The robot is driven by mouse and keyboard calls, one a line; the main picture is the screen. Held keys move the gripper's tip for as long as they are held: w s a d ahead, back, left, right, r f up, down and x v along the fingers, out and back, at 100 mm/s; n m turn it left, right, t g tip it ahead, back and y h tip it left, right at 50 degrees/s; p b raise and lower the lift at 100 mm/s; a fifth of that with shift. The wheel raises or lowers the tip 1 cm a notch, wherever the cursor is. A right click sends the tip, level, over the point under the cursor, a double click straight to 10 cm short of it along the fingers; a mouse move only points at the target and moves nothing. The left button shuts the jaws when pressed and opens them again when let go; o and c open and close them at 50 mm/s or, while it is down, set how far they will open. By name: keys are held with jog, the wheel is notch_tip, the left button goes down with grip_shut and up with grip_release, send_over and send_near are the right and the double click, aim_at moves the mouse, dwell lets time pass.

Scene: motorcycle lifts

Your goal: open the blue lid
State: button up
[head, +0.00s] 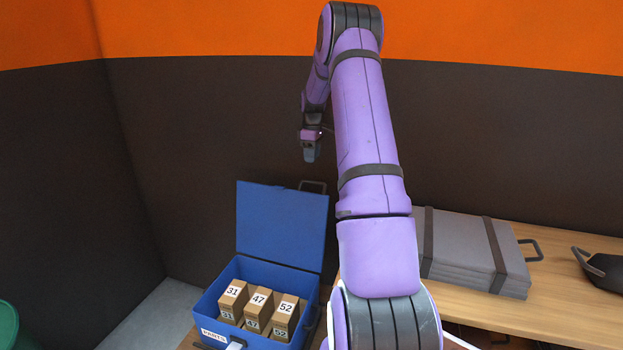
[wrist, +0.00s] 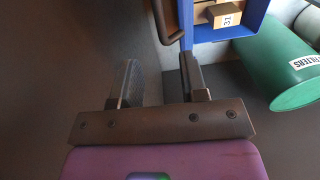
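The blue lid (head: 281,226) stands upright at the back of a blue box (head: 212,302) in the head view, raised off the box's opening. A dark handle (head: 313,187) sticks up at the lid's top right edge; a dark handle bar (wrist: 168,22) also shows in the wrist view, just beyond my fingers. My gripper (head: 311,158) hangs in the air above and behind the lid. In the wrist view my gripper (wrist: 162,84) has its two fingers spread apart, with nothing between them.
Several numbered cartons (head: 259,301) stand in the box. Grey folded panels (head: 465,245) and a dark pan-like item (head: 605,270) lie on the wooden bench (head: 555,300) at right. A green cylinder (wrist: 292,62) stands near the box. Dark walls rise behind and at left.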

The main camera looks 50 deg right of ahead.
jog(key=f, duration=0.8)
jog(key=shift+a+f, duration=0.25)
jog(key=shift+f, duration=0.15)
grip_shut()
